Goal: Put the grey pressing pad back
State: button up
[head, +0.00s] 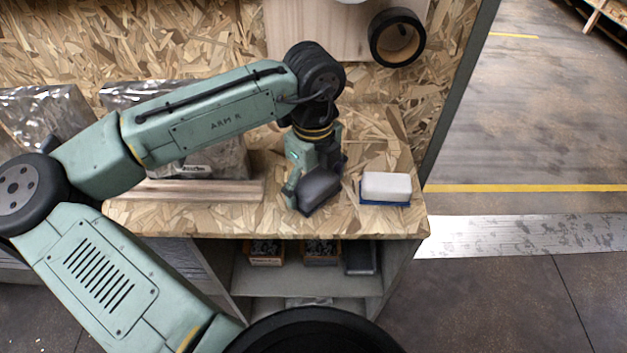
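The dark grey pressing pad (320,190) is at the front of the wooden bench top, right of its middle, and sits at an angle. My gripper (314,180) points down over it, with a green finger along the pad's left side. The other finger is mostly hidden behind the pad. The gripper looks shut on the pad. I cannot tell whether the pad touches the bench top or is slightly above it.
A white block on a blue base (386,188) stands just right of the pad. A wooden strip (190,190) and wrapped packages (190,105) lie left. A black ring (396,38) is on the back panel. Small boxes (321,252) sit on the shelf below.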

aim_at(314, 180)
jog(key=shift+o, duration=1.2)
jog(key=shift+r, duration=0.1)
notch_tip(314, 180, up, 12)
jog(key=b, duration=0.1)
